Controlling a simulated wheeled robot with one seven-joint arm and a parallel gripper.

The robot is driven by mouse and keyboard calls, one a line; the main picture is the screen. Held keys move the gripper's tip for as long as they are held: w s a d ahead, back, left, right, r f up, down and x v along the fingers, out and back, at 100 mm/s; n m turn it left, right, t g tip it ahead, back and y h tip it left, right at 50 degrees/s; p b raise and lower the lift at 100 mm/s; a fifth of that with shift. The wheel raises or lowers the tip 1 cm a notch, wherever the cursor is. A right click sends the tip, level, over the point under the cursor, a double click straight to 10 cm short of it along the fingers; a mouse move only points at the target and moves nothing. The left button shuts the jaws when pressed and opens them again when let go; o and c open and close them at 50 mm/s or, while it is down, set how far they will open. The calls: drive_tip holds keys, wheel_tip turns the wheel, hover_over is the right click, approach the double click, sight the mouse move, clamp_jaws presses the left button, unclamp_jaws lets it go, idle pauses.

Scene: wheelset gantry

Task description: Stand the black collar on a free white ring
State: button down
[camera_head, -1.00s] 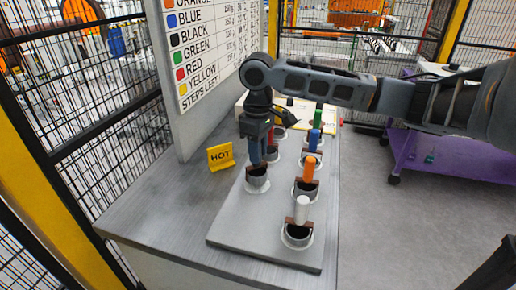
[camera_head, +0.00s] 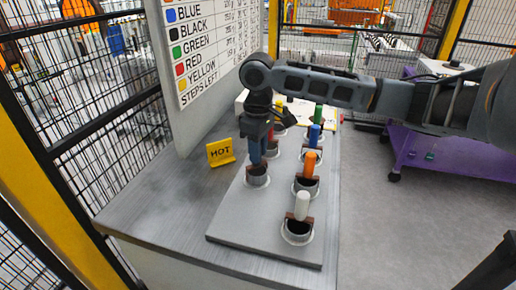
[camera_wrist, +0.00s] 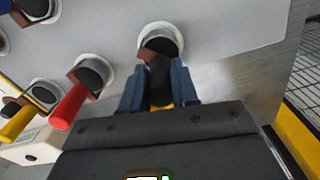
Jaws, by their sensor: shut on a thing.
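My gripper (camera_head: 257,160) is shut on the black handle (camera_wrist: 159,82) of the black collar, the handle lying between its two bluish fingers in the wrist view (camera_wrist: 158,88). The collar's grey body (camera_head: 257,177) is upright over a white ring (camera_head: 250,184) at the left front of the grey plate. In the wrist view the ring (camera_wrist: 143,33) shows as an arc around the collar's far side. The collar looks roughly centred; I cannot tell whether its base touches the ring.
On the grey plate (camera_head: 232,233), collars with white (camera_head: 302,206), orange (camera_head: 309,162), blue (camera_head: 314,137) and green (camera_head: 318,113) handles stand along the right. Red (camera_wrist: 68,107) and yellow (camera_wrist: 17,124) ones stand beyond mine. A yellow HOT sign (camera_head: 221,152) and upright board (camera_head: 205,75) are left.

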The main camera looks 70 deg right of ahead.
drive_tip(key=shift+f, duration=0.2)
drive_tip(key=c, duration=0.8)
unclamp_jaws()
drive_tip(key=shift+r+b, duration=0.45)
drive_tip(key=shift+r, duration=3.45)
